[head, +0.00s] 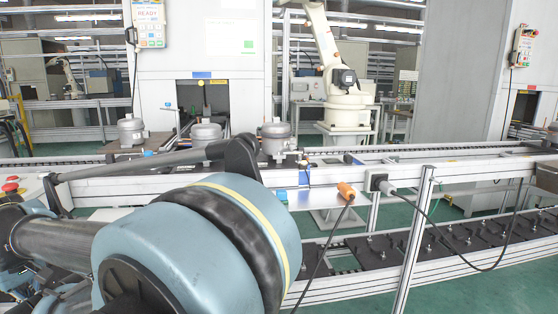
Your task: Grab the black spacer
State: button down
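I cannot pick out the black spacer with certainty. Several flat black plates with upright pins lie in a row on the lower conveyor (330,291) at the right; one of these black plates (440,245) shows clearly. A small dark item (348,158) sits on the upper line near the middle, too small to identify. My own arm, with blue rounded joints and dark links, fills the lower left and hides part of the line. My gripper is not in view.
Several grey compressors stand on the upper conveyor (460,170), one of them a compressor (276,137) near the middle. An orange connector (346,190) and a grey plug (384,186) trail black cables. A post (413,245) stands in front. A white robot arm (330,70) is behind.

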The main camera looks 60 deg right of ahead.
aim_at(348, 159)
jog(key=z, duration=3.15)
jog(key=k, duration=0.5)
jog(key=z, duration=0.25)
jog(key=i, duration=0.7)
jog(key=z, duration=0.1)
